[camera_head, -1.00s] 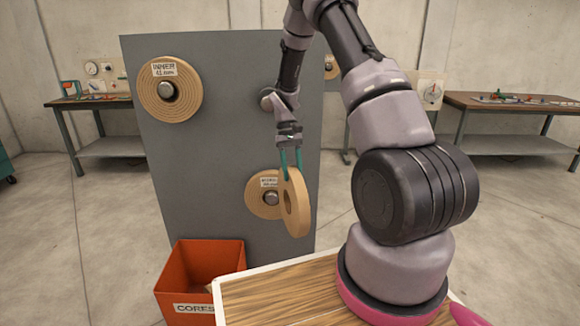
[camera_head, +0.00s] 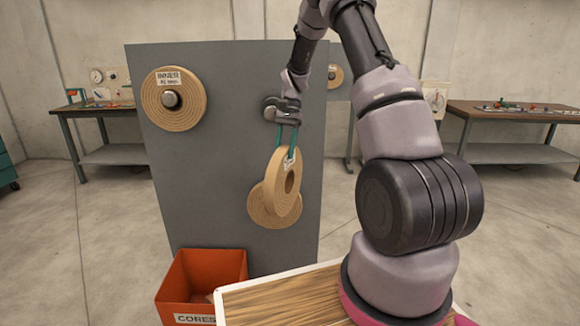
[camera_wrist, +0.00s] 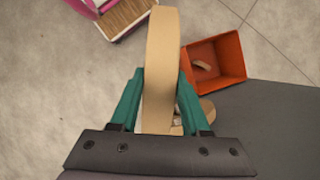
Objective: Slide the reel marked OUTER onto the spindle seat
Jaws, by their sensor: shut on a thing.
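My gripper (camera_head: 287,140) has green fingers and is shut on the top rim of a tan reel (camera_head: 281,190). The held reel is upright, with its round hole partly turned to the head camera. A pale label shows near the fingers, but I cannot read it. In the wrist view the reel (camera_wrist: 161,60) stands edge-on between the fingers (camera_wrist: 160,95). In the head view it overlaps a lower reel (camera_head: 262,213) on the grey panel (camera_head: 225,140), hiding that reel's middle. A bare-looking spindle end (camera_head: 270,107) is at the panel's right, partly behind my wrist.
A reel marked INNER (camera_head: 174,112) hangs on a spindle at upper left. An orange bin marked CORES (camera_head: 205,285) stands on the floor below, with a small tan piece inside. Benches stand left (camera_head: 95,110) and right (camera_head: 510,113) at the back.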

